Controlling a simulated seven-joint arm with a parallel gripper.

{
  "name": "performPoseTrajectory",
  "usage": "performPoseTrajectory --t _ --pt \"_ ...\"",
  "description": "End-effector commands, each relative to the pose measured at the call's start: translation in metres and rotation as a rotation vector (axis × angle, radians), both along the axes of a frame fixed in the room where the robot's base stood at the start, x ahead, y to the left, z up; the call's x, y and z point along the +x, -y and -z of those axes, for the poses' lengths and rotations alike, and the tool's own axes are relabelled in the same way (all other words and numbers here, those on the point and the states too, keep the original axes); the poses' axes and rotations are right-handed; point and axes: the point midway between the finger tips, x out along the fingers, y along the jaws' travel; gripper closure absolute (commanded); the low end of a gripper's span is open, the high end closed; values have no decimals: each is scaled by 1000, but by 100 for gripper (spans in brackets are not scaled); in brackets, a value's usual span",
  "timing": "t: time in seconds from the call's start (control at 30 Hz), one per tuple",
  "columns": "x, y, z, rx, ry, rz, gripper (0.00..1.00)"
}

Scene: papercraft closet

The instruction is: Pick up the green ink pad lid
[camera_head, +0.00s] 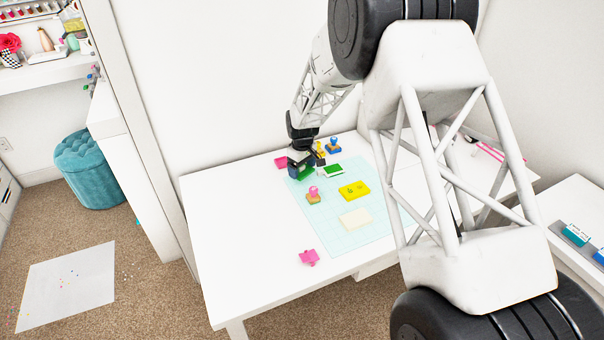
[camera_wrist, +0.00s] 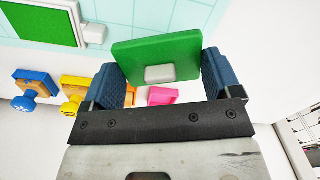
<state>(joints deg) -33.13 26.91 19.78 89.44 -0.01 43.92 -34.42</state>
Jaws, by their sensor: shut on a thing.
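The green ink pad lid (camera_wrist: 158,52) is a flat green slab with a small pale tab, seen in the wrist view between the two blue fingers of my gripper (camera_wrist: 160,77). My gripper is shut on it and the lid looks clear of the table. In the head view my gripper (camera_head: 303,165) is over the far left part of the mat, with a bit of green lid (camera_head: 304,172) showing below it. The open green ink pad (camera_head: 333,170) lies on the mat just to the right. It also shows at the upper left of the wrist view (camera_wrist: 42,18).
The pale cutting mat (camera_head: 348,238) lies on a white table (camera_head: 225,225). A pink stamp (camera_head: 313,194), a yellow pad (camera_head: 354,190), cream paper (camera_head: 355,218) and a blue stamp (camera_head: 333,146) are around. A pink piece (camera_head: 309,257) lies in front. The table's left side is clear.

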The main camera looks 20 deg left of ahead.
Motion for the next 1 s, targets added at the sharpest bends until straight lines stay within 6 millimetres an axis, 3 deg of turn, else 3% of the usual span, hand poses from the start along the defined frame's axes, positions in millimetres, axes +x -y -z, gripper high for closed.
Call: performPoseTrajectory --t 0.2,0.4,1.0 --pt "0 0 -35 1 2 0 38" --pt "0 0 -56 1 2 0 38" --pt "0 0 -63 1 1 0 38"
